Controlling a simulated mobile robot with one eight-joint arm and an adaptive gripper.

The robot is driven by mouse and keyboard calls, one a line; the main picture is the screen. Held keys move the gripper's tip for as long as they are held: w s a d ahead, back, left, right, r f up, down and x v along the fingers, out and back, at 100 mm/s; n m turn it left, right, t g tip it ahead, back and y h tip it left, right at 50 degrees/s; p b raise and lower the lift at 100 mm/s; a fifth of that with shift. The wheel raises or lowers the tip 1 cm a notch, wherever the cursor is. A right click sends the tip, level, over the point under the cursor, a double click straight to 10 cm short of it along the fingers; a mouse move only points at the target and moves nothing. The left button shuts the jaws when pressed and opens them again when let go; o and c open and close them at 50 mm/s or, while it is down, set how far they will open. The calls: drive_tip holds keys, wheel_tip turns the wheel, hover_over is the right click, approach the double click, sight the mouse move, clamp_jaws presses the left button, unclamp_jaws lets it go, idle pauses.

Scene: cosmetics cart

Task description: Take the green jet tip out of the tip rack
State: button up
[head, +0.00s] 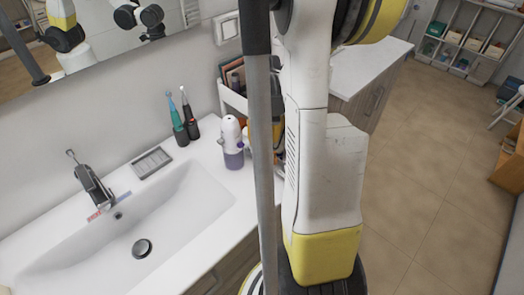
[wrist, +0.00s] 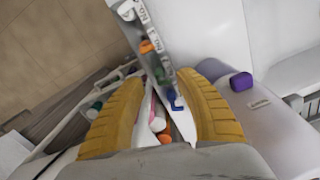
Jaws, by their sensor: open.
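The tip rack (wrist: 140,14) shows in the wrist view as a narrow, tilted pale strip with lettering and a row of coloured tips. The green jet tip (wrist: 158,72) sits in it, between an orange tip (wrist: 147,46) and a blue tip (wrist: 177,103). My gripper (wrist: 165,76) has its two yellow fingers spread, one on each side of the rack's lower part. No tip appears to be held. How far the fingertips are from the green tip in depth I cannot tell. In the head view my arm hides the rack and the gripper.
A white-and-purple bottle-shaped device (head: 232,142) stands at the counter's right end. Two electric toothbrushes (head: 177,120) stand by the wall, near a soap dish (head: 152,162) and the basin (head: 165,220). A purple object (wrist: 241,82) lies right of my gripper. Floor on the right is open.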

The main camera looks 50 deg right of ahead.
sight(264, 149)
wheel_tip(264, 149, down, 5)
drive_tip(key=shift+w+d+f+b, duration=0.15)
drive_tip(key=shift+b, duration=0.9)
clamp_jaws()
